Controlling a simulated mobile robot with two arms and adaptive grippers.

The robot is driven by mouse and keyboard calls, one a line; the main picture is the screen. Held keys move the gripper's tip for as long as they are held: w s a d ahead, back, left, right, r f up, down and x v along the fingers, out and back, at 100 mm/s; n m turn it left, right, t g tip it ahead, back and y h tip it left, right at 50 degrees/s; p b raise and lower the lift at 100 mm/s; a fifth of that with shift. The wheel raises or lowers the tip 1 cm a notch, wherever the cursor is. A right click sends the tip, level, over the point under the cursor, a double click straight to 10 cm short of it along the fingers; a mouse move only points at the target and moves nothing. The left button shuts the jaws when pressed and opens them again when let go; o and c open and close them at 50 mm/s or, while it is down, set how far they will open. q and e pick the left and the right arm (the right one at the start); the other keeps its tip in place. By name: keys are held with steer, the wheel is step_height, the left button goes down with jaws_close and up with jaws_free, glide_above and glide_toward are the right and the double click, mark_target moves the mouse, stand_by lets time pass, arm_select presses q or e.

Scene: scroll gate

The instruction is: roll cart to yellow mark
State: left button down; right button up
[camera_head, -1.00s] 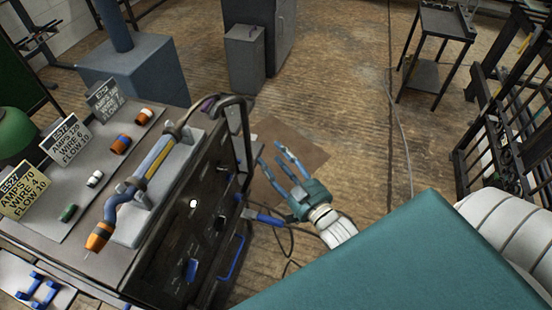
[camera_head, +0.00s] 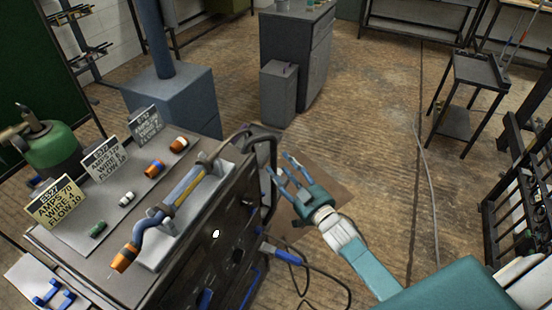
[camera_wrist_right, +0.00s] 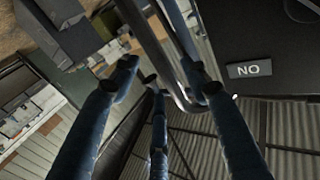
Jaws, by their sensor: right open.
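The cart is a dark cabinet (camera_head: 222,252) with knobs and a grey top, at the lower left of the head view. A dark tubular handle (camera_head: 262,134) curves from its far right corner. My right gripper (camera_head: 281,170), with blue fingers and a teal palm, is open and empty just right of the handle. In the right wrist view, the spread fingers (camera_wrist_right: 160,82) have a grey bar (camera_wrist_right: 158,45), seemingly the handle, running between and beyond them. I cannot tell whether they touch. No yellow mark shows on the visible floor. My left gripper is out of view.
A torch (camera_head: 184,189) rests on the cart top beside labelled signs (camera_head: 105,158). A brown patch (camera_head: 328,185) lies on the floor beyond my gripper. A grey cabinet (camera_head: 307,60) stands behind. A dark stand (camera_head: 470,92) and racks are at right. Cables lie on the floor.

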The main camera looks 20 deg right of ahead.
mark_target(275, 159)
steer(key=w, duration=0.4)
steer(key=shift+w+a+f, duration=0.1)
steer(key=shift+w+a, duration=0.25)
steer(key=shift+w, duration=0.05)
jaws_close()
